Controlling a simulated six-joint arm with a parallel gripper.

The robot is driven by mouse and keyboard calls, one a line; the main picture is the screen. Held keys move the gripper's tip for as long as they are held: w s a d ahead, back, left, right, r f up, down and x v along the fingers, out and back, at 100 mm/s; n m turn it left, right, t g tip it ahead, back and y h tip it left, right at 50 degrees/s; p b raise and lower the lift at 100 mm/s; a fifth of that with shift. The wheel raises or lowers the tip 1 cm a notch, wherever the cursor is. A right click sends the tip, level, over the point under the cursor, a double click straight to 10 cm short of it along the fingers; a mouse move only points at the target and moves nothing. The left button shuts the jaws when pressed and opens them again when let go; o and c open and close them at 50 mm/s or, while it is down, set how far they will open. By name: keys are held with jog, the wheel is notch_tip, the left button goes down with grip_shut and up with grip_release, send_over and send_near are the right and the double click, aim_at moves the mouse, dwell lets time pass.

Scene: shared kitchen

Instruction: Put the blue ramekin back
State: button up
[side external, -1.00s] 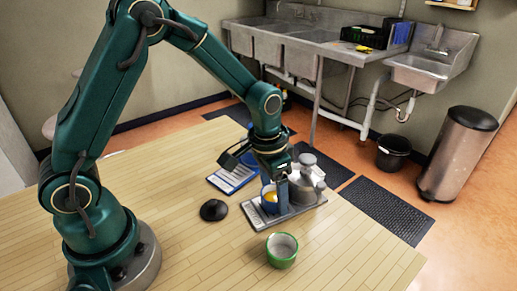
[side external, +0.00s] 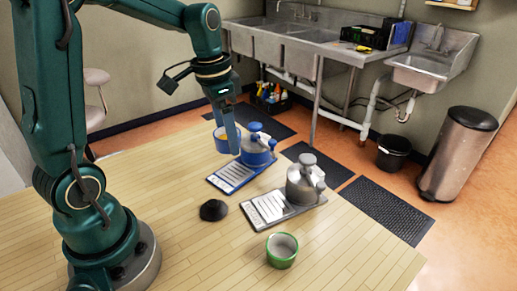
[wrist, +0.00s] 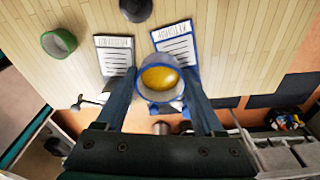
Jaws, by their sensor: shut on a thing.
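My gripper (side external: 230,138) is shut on the blue ramekin (side external: 220,143), with the fingers at its sides. In the wrist view, the ramekin (wrist: 160,95) sits upright between my fingertips and holds something yellow. In the side view it appears beside the blue lidded pot (side external: 257,147), held up; its exact height is unclear. The blue tray (side external: 214,182) carries that pot and a card reading KETCHUP (wrist: 175,42). The grey tray (side external: 262,226) carries a grey lidded pot (side external: 302,180) and a card reading MUSTARD (wrist: 114,55). The ramekin hides part of the trays in the wrist view.
A green ramekin (side external: 282,252) stands empty near the front of the wooden table (side external: 345,250). A black round object (side external: 213,210) lies left of the trays. The table's right front is clear. Sinks and a bin (side external: 458,155) are beyond the table.

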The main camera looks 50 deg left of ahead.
jog(key=shift+w+a+r, duration=0.1)
jog(key=shift+w+a, duration=0.05)
jog(key=shift+a, duration=0.2)
jog(key=a+f, duration=0.2)
jog(key=a, duration=0.4)
jog(key=n, duration=0.2)
send_over(199, 166)
jog(key=f, duration=0.4)
jog(key=shift+s+d+f, duration=0.15)
jog(key=shift+s+f, duration=0.15)
jog(key=shift+f, duration=2.5)
jog(key=shift+f, duration=0.15)
jog(key=o, duration=1.5)
jog(key=shift+o, duration=0.2)
